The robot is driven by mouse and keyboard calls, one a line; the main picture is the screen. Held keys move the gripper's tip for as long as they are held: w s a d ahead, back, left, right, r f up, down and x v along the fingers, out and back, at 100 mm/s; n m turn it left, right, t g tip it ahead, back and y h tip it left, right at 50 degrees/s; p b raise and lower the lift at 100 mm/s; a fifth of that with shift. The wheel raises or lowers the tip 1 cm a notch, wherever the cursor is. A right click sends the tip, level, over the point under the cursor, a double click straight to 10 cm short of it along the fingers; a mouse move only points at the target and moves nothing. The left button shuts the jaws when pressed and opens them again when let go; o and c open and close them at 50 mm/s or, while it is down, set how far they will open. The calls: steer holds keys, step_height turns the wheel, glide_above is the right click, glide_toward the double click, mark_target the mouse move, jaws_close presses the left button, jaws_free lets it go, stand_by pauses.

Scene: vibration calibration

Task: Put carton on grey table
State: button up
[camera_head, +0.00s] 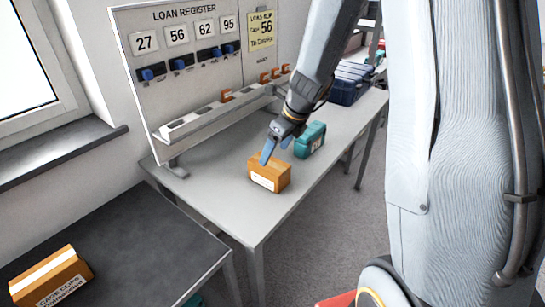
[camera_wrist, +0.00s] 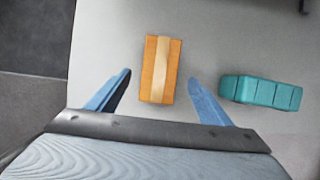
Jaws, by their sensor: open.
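A small orange-brown carton (camera_head: 270,174) with a white label stands on the light grey table (camera_head: 217,203), near its front end. In the wrist view the carton (camera_wrist: 159,69) has a pale tape strip and lies between and just beyond my two blue fingertips. My gripper (camera_head: 268,152) is over the carton; in the wrist view the gripper (camera_wrist: 159,76) is open, with a gap on both sides of the carton. Another carton (camera_head: 50,277), with a label reading "cage clips", sits on the dark table (camera_head: 150,235) at lower left.
A teal case (camera_head: 310,139) stands close to the right of the carton. A loan register board (camera_head: 185,65) with a ledge runs along the back of the grey table. A dark blue box (camera_head: 347,87) is at the far end. The table's front left is clear.

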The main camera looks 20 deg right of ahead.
steer(key=shift+s+r, duration=0.2)
steer(key=s+r+n+g+h, duration=0.1)
steer(key=s+n, duration=0.9)
steer(key=n, duration=0.4)
steer(key=s+a+r+n+g+h, duration=0.1)
steer(key=s+n, duration=1)
steer(key=n, duration=0.3)
steer(key=shift+s+a+r+n+g+h, duration=0.3)
steer(key=shift+n+h, duration=0.1)
steer(key=shift+d, duration=0.1)
